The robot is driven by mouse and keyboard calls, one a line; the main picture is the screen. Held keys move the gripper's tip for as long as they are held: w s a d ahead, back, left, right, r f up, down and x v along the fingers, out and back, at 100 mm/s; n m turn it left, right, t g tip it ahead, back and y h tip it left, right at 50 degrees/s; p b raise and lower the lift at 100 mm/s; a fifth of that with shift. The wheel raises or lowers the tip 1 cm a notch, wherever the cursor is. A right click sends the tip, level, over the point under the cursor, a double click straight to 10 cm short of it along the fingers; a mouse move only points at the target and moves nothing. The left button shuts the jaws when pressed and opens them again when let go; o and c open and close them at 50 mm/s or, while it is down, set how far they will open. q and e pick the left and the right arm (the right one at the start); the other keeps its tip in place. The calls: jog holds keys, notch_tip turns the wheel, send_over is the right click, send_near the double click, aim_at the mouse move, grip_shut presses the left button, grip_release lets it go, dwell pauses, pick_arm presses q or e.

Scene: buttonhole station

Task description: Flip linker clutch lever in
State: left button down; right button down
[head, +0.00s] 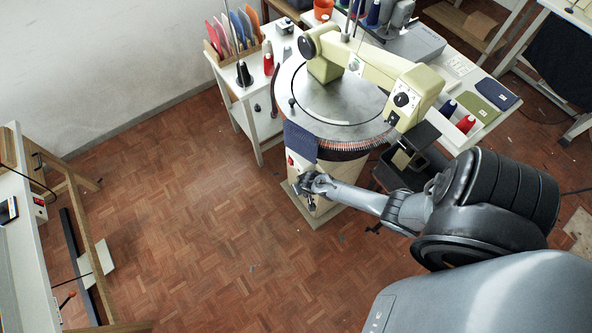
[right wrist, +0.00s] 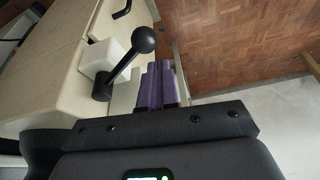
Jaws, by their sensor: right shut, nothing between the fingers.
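The linker (head: 332,105) is a cream machine with a round grey bed on a cream pedestal. In the right wrist view its clutch lever (right wrist: 122,66) is a black rod with a ball knob, rising obliquely from a black hub beside a white block (right wrist: 102,58) on the cream housing. My right gripper (head: 309,186) is at the pedestal's front, below the bed. Its purple fingers (right wrist: 160,84) are shut with nothing between them, close to the lever, just below and right of the knob in the picture. I cannot tell whether they touch it. My left gripper is out of view.
A dark blue cloth (head: 300,141) hangs at the bed's front edge, above my right gripper. A black tray (head: 410,160) sits right of the pedestal.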

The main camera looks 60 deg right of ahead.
jog(key=shift+s+a+n+y+p, duration=0.15)
jog(key=shift+s+n+y+p, duration=0.15)
jog(key=shift+s+n+p, duration=0.5)
jog(key=shift+n+b, duration=0.3)
jog(key=shift+s+a+r+p, duration=0.1)
jog(key=shift+s+r+p, duration=0.05)
jog(key=shift+r+p, duration=0.5)
jog(key=p+v, duration=1.7)
jog(key=v, duration=0.1)
jog(key=shift+s+r+p, duration=0.25)
jog(key=shift+s+p, duration=0.05)
jog(key=shift+s, duration=0.05)
jog(key=shift+a, duration=0.1)
